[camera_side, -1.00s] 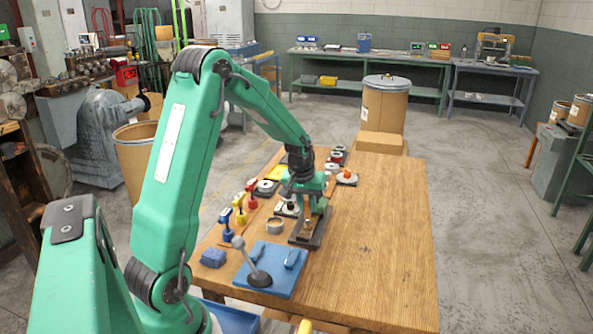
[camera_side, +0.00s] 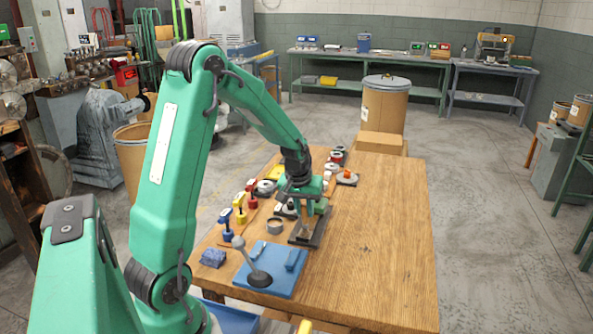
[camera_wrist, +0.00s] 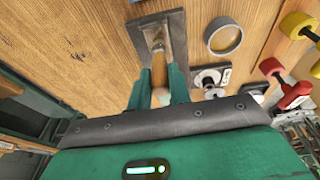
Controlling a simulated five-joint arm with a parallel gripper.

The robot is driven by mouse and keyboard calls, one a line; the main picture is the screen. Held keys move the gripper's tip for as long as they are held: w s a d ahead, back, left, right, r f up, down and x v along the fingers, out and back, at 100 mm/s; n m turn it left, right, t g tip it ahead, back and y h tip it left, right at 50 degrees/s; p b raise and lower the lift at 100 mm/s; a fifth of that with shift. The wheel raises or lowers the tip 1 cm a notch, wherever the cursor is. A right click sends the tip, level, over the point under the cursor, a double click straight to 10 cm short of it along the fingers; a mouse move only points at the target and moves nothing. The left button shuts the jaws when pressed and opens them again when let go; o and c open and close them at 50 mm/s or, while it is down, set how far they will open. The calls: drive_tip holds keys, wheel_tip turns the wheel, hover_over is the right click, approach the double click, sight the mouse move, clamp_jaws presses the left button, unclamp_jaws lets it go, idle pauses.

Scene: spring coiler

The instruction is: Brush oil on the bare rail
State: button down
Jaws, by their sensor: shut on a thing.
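My gripper (camera_wrist: 161,88) is shut on the wooden handle of a brush (camera_wrist: 160,70), which stands between its two green fingers. In the side view my gripper (camera_side: 304,203) is low over the table, with the light handle below it. The brush's lower end is over a dark flat plate (camera_wrist: 176,22), which also shows in the side view (camera_side: 296,240). I take this plate to be the rail's place; the bare rail is not clearly distinguishable. Whether the brush tip touches the plate cannot be told.
A round tin (camera_wrist: 224,37) stands beside the plate. Red (camera_wrist: 290,90) and yellow (camera_wrist: 299,25) handled pieces are farther right in the wrist view. The table's right side (camera_side: 385,240) is clear.

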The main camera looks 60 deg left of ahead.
drive_tip(key=shift+s+d, duration=0.1)
drive_tip(key=shift+s+d+f, duration=0.1)
drive_tip(key=shift+s+d, duration=0.45)
idle(0.4)
drive_tip(key=w+v, duration=0.1)
drive_tip(key=v, duration=0.6)
drive_tip(key=shift+w+a, duration=0.3)
drive_tip(key=shift+a, duration=0.1)
idle(0.5)
idle(0.7)
drive_tip(key=w+a, duration=0.7)
drive_tip(key=shift+w+f, duration=0.2)
drive_tip(key=shift+w, duration=0.1)
